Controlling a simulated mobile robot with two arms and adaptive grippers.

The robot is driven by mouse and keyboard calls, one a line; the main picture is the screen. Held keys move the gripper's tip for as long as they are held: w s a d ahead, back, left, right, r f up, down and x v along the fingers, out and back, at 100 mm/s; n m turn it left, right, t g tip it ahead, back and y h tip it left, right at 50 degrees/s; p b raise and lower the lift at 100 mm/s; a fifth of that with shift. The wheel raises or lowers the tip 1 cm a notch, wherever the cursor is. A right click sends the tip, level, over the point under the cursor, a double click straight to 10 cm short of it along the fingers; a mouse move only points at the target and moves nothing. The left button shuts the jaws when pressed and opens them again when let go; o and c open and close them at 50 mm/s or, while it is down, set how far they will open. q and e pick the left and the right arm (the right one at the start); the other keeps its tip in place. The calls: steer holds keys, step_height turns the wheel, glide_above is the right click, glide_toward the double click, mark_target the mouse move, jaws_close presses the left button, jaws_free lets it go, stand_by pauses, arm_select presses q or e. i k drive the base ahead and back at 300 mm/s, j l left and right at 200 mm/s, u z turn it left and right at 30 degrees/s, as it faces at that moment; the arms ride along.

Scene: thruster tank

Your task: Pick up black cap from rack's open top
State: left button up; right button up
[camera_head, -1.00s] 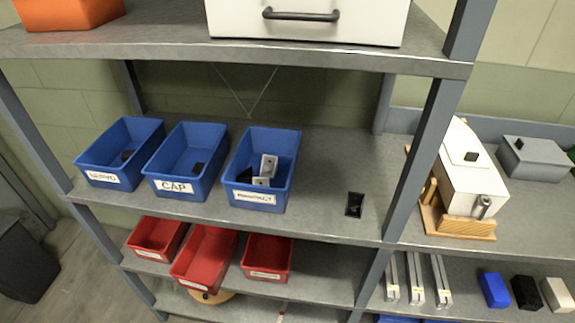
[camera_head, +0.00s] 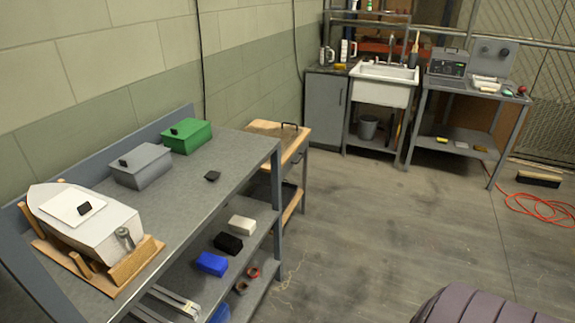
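A small black cap (camera_head: 213,176) lies on the bare grey top of the rack (camera_head: 222,205), right of the grey box and near the rack's right part. Similar small black pieces sit on the green box (camera_head: 188,139), on the grey box (camera_head: 145,175) and on the white boat-shaped hull (camera_head: 97,226). Neither of my grippers is in view.
The hull rests in a wooden cradle (camera_head: 138,262). Blue, black and white blocks lie on the shelf below. A wooden-topped table (camera_head: 290,135) stands just beyond the rack. A dark ribbed object (camera_head: 480,306) fills the bottom right. The floor (camera_head: 370,225) between is clear.

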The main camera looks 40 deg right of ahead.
mark_target(212, 175)
steer(key=z, duration=0.85)
steer(key=u, duration=0.55)
steer(key=i+l+u, duration=0.15)
steer(key=l+u, duration=0.15)
steer(key=i+l+u, duration=0.1)
steer(key=l+u, duration=0.2)
steer(key=l, duration=0.25)
steer(key=l+u, duration=0.3)
steer(key=l, duration=0.15)
